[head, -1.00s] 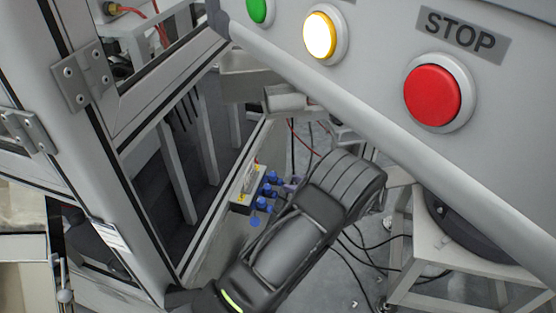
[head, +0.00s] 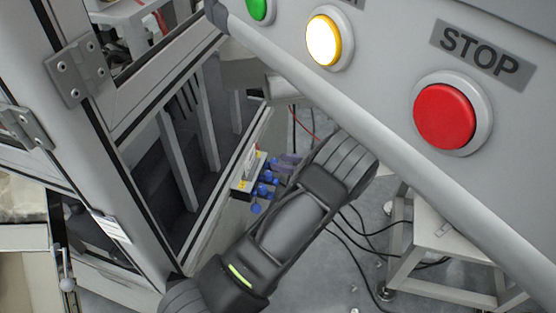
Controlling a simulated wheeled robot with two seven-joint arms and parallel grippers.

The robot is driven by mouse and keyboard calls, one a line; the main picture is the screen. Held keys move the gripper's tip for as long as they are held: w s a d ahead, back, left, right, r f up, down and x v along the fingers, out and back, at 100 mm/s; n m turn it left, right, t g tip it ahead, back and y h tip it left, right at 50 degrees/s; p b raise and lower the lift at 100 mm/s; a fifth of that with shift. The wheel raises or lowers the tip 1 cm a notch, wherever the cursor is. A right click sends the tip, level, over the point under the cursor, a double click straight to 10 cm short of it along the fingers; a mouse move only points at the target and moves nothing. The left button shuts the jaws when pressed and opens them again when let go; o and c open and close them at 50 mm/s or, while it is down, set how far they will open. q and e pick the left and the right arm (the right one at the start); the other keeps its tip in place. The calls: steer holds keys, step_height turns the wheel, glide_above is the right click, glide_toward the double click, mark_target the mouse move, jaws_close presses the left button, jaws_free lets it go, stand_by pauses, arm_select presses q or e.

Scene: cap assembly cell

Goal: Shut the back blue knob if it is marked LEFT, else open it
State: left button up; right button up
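A small valve block (head: 243,186) with yellow parts and several blue knobs is fixed low on the machine frame. The back blue knob (head: 268,176) is at the block's far end, small in the head view. Its marking and whether it is open or shut cannot be read. My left arm comes in from the bottom left. What seems to be my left gripper (head: 287,162) shows as a dark shape right beside the back knob, mostly behind my wrist. I cannot tell whether it touches the knob or how its fingers stand. My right gripper is not in view.
A grey control panel with a red STOP button (head: 444,116), a lit yellow button (head: 323,40) and a green button (head: 258,9) overhangs the upper right. A metal frame post (head: 95,150) stands at left. Loose black cables (head: 352,262) and a white stand (head: 440,235) are at right.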

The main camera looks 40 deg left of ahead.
arm_select(q)
steer(key=shift+x, duration=1.2)
jaws_close()
